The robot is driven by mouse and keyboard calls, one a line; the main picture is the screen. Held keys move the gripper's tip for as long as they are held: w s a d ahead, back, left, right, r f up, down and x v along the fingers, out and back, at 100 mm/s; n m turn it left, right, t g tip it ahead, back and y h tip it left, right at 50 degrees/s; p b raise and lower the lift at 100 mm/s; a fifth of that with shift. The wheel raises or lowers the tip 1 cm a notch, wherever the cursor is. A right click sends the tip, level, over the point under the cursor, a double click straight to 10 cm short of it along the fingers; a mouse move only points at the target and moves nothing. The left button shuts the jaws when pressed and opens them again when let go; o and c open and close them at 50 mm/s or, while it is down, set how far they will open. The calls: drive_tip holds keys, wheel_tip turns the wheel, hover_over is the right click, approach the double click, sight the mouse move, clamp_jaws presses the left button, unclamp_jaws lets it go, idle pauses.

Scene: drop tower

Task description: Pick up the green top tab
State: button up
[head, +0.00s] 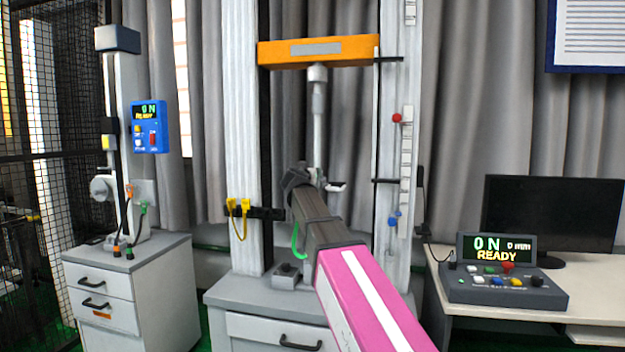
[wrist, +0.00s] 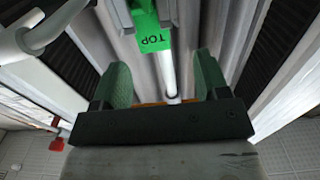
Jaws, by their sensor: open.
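The green top tab (wrist: 153,36), marked TOP, shows at the upper middle of the wrist view. It lies beyond my gripper (wrist: 163,75), roughly in line with the gap between the two green-padded fingers. My gripper is open, with nothing between the fingers, and the tab is apart from them. In the head view my gripper (head: 298,180) is in front of the tower, below the orange crosshead (head: 275,54).
A vertical rod (head: 318,120) hangs from the crosshead. White columns (head: 240,130) stand on both sides. A control box (head: 505,285) sits on the right desk.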

drive_tip(key=shift+d+x, duration=0.15)
drive_tip(key=shift+x, duration=1.2)
drive_tip(key=shift+d+x, duration=0.1)
drive_tip(key=shift+x, duration=1.25)
drive_tip(key=shift+s+f, duration=0.1)
drive_tip(key=shift+f, duration=0.05)
drive_tip(key=c, duration=1)
